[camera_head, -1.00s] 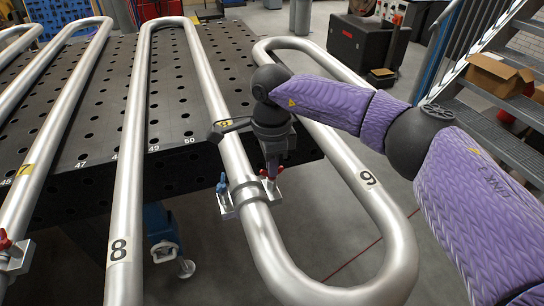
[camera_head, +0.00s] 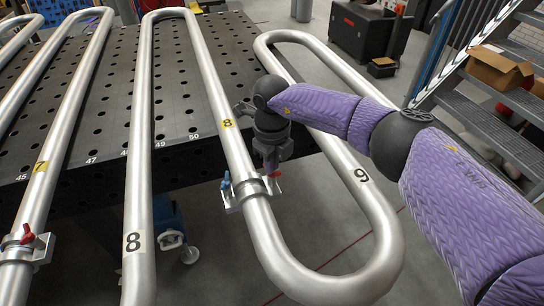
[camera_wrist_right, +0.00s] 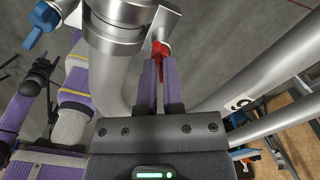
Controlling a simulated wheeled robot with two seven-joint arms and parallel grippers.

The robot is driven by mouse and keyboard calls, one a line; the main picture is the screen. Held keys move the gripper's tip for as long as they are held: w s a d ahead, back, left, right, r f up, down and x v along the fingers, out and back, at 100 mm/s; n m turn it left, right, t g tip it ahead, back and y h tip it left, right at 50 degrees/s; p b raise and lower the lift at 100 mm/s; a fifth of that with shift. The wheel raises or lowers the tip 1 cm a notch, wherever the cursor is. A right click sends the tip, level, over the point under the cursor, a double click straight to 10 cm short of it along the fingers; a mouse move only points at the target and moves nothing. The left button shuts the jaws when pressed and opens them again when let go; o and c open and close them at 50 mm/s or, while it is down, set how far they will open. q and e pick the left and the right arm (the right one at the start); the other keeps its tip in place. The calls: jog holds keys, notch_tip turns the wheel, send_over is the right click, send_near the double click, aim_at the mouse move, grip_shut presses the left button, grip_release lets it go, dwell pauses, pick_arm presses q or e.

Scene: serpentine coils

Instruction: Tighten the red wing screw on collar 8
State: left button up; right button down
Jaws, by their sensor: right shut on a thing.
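A metal collar (camera_head: 247,192) clamps around the silver pipe below a yellow label 8 (camera_head: 228,123). It carries a blue wing screw (camera_head: 225,184) on its left and a red wing screw (camera_head: 277,174) on its right. My right gripper (camera_head: 271,168) points down at the red screw and partly hides it. In the wrist view the collar (camera_wrist_right: 112,40) is above the fingers, and my right gripper (camera_wrist_right: 160,64) is shut on the red wing screw (camera_wrist_right: 160,49) at its fingertips. The blue wing screw (camera_wrist_right: 40,25) is at the upper left. My left gripper is not seen.
Another collar (camera_head: 40,249) with a red wing screw (camera_head: 27,234) is on the left pipe labelled 7 (camera_head: 41,166). A dark perforated table (camera_head: 185,95) lies under the coils. The pipe bend labelled 9 (camera_head: 362,175) curves close to my right arm. Open floor shows beyond it.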

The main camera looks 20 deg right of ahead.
jog(key=shift+w+r+m+p, duration=0.15)
jog(key=shift+m+p, duration=0.8)
jog(key=shift+m, duration=1.25)
jog(key=c, duration=0.8)
grip_release()
jog(key=shift+o, duration=0.2)
notch_tip(320, 180, up, 10)
jog(key=p, duration=0.1)
jog(key=shift+p, duration=0.4)
jog(key=shift+f, duration=0.2)
